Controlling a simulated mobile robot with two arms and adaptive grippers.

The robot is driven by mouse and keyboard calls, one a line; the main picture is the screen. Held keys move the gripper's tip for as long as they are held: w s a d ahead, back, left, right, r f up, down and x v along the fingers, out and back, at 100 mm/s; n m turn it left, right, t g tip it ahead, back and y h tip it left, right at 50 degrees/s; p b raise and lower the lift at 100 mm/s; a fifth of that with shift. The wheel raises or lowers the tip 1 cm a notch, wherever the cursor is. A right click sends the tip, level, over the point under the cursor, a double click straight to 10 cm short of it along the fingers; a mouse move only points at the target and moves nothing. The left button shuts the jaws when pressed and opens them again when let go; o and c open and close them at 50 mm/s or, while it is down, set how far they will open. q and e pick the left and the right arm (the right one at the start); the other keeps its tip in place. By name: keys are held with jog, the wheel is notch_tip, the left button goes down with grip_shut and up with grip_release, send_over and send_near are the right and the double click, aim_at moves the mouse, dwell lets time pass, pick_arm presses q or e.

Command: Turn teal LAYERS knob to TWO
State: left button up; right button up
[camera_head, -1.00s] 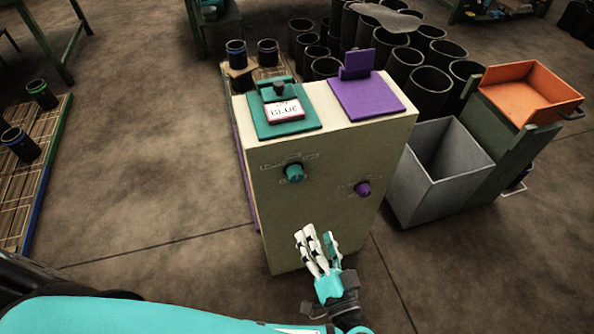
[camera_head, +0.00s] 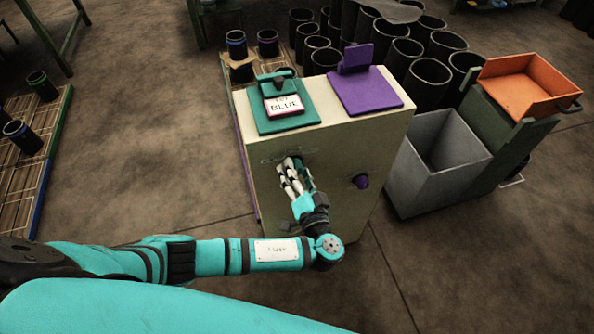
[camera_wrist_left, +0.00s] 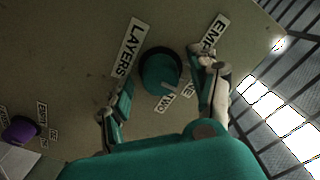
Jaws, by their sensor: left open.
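The teal LAYERS knob (camera_wrist_left: 160,74) is on the front face of the cream cabinet (camera_head: 320,190). In the left wrist view its LAYERS label (camera_wrist_left: 131,47) is beside it, with labels reading TWO (camera_wrist_left: 166,104) and, partly hidden, another around it. My left gripper (camera_head: 295,172) is at the cabinet front and hides most of the knob in the head view. In the left wrist view its open fingers (camera_wrist_left: 160,100) stand on either side of the knob; I cannot tell whether they touch it. My right gripper is not in view.
A purple knob (camera_head: 361,181) is lower right on the same face. On top are a teal pad (camera_head: 300,120) with a BLUE card (camera_head: 285,105) and a purple pad (camera_head: 365,92). A grey bin (camera_head: 440,165) and an orange tray (camera_head: 525,90) stand to the right.

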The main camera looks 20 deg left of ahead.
pick_arm(q)
jog(key=c, duration=1.2)
jog(key=shift+o, duration=0.2)
jog(key=shift+m, duration=0.3)
jog(key=shift+m+p, duration=1.1)
jog(key=shift+m, duration=3.1)
jog(key=o, duration=1.2)
jog(key=shift+c, duration=0.2)
